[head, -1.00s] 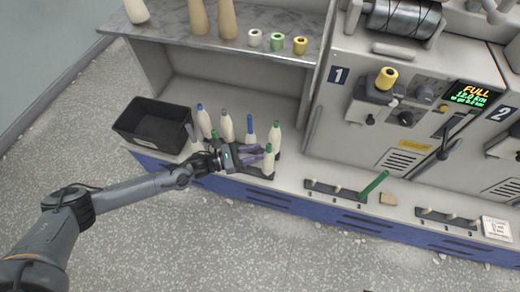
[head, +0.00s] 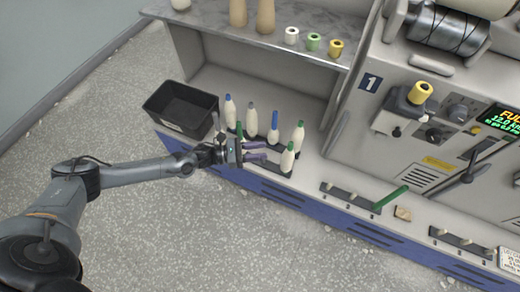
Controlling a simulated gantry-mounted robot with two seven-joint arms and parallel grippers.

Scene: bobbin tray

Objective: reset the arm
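My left gripper (head: 268,151) reaches in from the left, low over the front edge of the ledge. Its two purple-grey fingers are spread apart with nothing seen between them, so it is open. The fingertips point at a white bobbin with a green top (head: 288,158), the front right one of the group; whether they touch it I cannot tell. The wrist partly hides a green-topped bobbin (head: 239,130) and a grey-tipped one behind it. My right gripper is not in view.
Several bobbins stand on the ledge, including blue-topped ones (head: 230,110) (head: 273,127). A black bin (head: 181,108) stands to their left. The machine (head: 440,165) rises at right, with a peg rack and a green lever (head: 391,199) on its ledge. The floor in front is clear.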

